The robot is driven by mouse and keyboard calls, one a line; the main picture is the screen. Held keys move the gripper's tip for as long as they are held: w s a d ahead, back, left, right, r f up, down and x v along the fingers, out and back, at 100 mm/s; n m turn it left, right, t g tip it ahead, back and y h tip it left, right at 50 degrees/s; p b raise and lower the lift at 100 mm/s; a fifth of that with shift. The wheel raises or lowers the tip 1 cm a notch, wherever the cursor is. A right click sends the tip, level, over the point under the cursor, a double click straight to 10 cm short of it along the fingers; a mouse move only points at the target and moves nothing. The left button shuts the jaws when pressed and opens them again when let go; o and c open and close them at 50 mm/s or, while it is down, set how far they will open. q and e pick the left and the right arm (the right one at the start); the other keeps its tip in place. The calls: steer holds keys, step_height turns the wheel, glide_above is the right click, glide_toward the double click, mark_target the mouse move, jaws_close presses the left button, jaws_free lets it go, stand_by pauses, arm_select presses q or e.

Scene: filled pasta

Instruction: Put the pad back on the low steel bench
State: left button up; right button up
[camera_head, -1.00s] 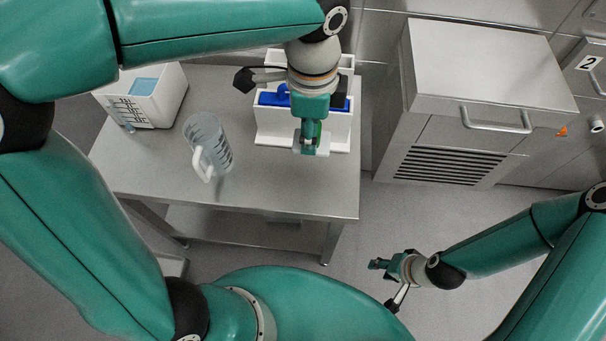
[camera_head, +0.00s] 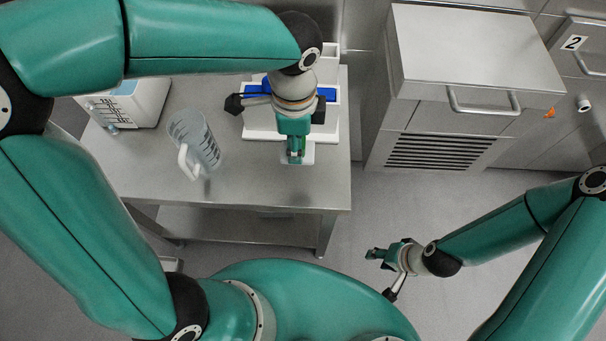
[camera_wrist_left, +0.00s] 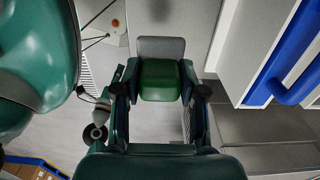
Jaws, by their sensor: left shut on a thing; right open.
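My left gripper (camera_head: 296,158) is shut on the pad, a green block with a pale grey end. The pad (camera_wrist_left: 160,82) shows between the fingers in the left wrist view; in the head view the gripper mostly covers it. It is over the front right part of the steel bench (camera_head: 260,185), in front of the white holder. I cannot tell whether the pad touches the bench top. My right gripper (camera_head: 372,255) is open and empty, over the floor right of the bench.
On the bench stand a clear measuring jug (camera_head: 197,140), a white box (camera_head: 148,100) and the white holder (camera_head: 260,125) with blue things in it. A steel cabinet (camera_head: 465,65) with a handle stands to the right. The bench front between jug and gripper is clear.

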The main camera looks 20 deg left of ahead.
arm_select(q)
step_height(320, 180, down, 13)
steer(key=shift+r+b, duration=0.1)
steer(key=shift+b, duration=0.8)
steer(key=o, duration=1)
steer(key=shift+r, duration=0.15)
step_height(320, 180, up, 12)
steer(key=shift+f+p, duration=0.1)
steer(key=shift+p, duration=0.9)
